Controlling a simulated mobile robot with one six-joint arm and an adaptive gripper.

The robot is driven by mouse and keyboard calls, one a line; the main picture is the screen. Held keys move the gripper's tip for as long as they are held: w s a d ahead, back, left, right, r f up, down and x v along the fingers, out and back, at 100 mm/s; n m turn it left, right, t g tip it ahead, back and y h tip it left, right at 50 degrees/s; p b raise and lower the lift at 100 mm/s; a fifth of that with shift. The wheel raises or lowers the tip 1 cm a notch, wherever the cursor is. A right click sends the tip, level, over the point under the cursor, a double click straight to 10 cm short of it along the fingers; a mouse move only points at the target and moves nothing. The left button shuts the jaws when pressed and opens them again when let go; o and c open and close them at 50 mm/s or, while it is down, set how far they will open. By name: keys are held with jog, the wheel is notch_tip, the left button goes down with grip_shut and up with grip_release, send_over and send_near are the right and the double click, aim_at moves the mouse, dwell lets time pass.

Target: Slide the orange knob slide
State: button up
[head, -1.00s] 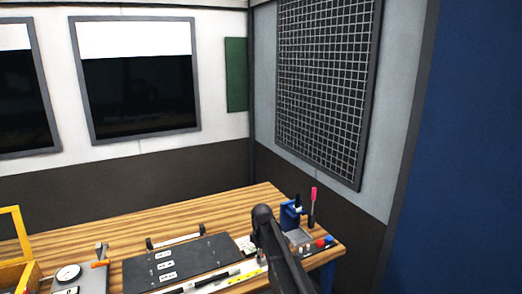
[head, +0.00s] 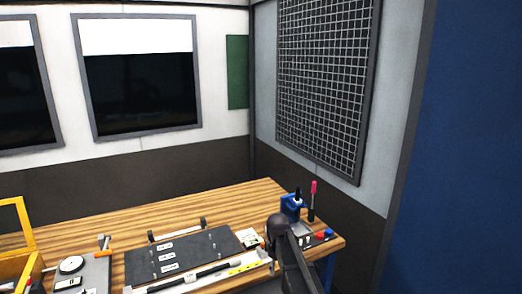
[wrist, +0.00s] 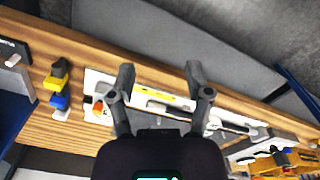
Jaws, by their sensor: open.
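A small orange knob (wrist: 98,107) sits near the left end of a white rail plate (wrist: 93,77) in the wrist view. The plate carries a yellow strip (wrist: 168,96). My gripper (wrist: 160,80) is open, with its two fingers spread over the plate. The knob is to the left of the left finger and apart from it, and nothing is between the fingers. In the head view the white rail (head: 205,281) lies along the front of the bench, with its yellow strip (head: 248,266). My arm covers its right end there, and I cannot make out the knob.
A dark plate with white labels (head: 190,250) lies behind the rail. A blue fixture (head: 291,207), a pink-topped tool (head: 313,200) and small coloured knobs (head: 325,235) stand at the right. A dial gauge (head: 72,265) and a yellow frame (head: 22,225) are left. The back bench is clear.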

jog(key=s+d+f+m+b, duration=0.3)
jog(key=s+d+m, duration=0.2)
jog(key=s, duration=0.5)
jog(key=s+d+f+m+b, duration=0.4)
jog(key=s+d+m, duration=0.2)
jog(key=s, duration=0.4)
jog(key=shift+s+d+f, duration=0.25)
jog(key=shift+d+f, duration=0.05)
